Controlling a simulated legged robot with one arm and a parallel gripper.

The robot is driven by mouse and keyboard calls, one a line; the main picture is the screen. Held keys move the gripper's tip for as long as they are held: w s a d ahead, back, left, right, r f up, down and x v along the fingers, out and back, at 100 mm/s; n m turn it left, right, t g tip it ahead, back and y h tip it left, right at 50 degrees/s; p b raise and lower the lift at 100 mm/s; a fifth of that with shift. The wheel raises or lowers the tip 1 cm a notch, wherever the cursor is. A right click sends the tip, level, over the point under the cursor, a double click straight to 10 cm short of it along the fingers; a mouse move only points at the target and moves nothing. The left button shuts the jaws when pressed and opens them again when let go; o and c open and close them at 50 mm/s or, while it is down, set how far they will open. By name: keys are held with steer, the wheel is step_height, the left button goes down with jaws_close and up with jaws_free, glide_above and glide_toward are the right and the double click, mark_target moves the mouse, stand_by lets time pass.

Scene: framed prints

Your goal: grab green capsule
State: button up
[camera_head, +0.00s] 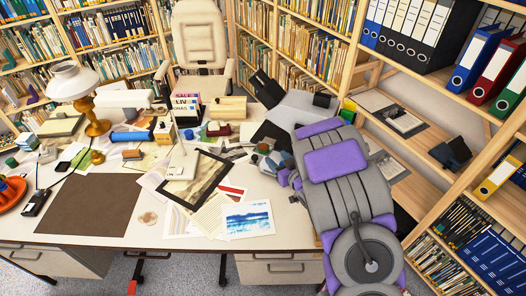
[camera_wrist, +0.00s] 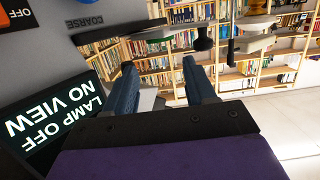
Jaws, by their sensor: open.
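I cannot make out a green capsule for certain in either view. The wrist picture appears upside down, with bookshelves beyond the fingers.
The cluttered desk (camera_head: 150,232) holds a lamp (camera_head: 75,85), a dark mat (camera_head: 88,205) and a framed print (camera_head: 197,180). A chair (camera_head: 200,40) stands behind. Shelves with binders (camera_head: 480,58) flank my arm on the right. A dark screen (camera_wrist: 60,120) is close in the wrist view.

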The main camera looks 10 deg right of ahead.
mark_target(265, 147)
steer(key=shift+b+x, duration=1.1)
steer(key=shift+x, duration=3.05)
steer(key=shift+c, duration=0.4)
steer(key=shift+s, duration=0.1)
steer(key=c, duration=0.6)
